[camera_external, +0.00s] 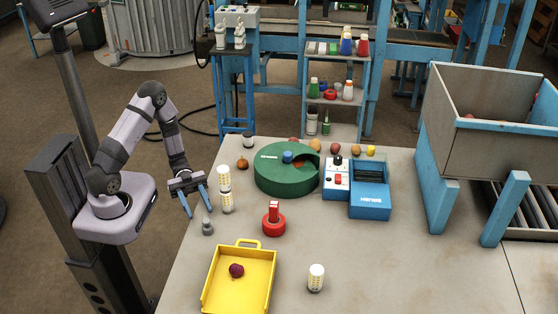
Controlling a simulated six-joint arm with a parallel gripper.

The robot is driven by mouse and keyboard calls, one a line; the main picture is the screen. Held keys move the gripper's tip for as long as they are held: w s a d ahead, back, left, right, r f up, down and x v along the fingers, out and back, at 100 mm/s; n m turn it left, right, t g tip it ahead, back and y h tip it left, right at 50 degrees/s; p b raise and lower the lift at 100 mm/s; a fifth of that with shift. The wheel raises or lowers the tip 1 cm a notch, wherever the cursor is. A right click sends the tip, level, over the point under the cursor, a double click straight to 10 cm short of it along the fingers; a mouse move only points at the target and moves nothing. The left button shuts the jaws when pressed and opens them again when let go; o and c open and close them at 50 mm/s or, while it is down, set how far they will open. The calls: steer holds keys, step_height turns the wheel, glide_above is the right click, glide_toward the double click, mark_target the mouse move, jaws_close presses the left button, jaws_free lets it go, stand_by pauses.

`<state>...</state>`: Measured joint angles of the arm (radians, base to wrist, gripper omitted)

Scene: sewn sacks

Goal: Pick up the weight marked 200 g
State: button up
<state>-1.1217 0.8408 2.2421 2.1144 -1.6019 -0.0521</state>
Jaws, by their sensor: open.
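A small grey weight (208,227) with a knob on top stands near the left edge of the table. Its marking is too small to read, so I cannot tell whether it says 200 g. My gripper (197,213) points down at the table's left edge. Its two blue fingers are spread apart with nothing between them. The fingertips appear just above and left of the grey weight in the picture, apart from its body. Their exact height over the table is unclear.
White-and-yellow cylinders (226,202) stand right of my gripper. A red handled object (273,225), a yellow tray (211,286) holding a dark red ball, and another cylinder (316,278) are nearby. A green round machine (273,182) and blue device (370,205) stand behind. The right front table is clear.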

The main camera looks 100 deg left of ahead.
mark_target(205, 219)
steer(key=shift+w+r+p+x, duration=0.15)
steer(key=shift+p+x, duration=0.5)
steer(key=shift+x, duration=0.95)
steer(key=shift+w+r+p+x, duration=0.1)
steer(key=shift+p+x, duration=0.55)
steer(key=shift+x, duration=0.95)
steer(key=shift+w+d+f, duration=0.1)
steer(key=shift+w+d, duration=0.1)
jaws_close()
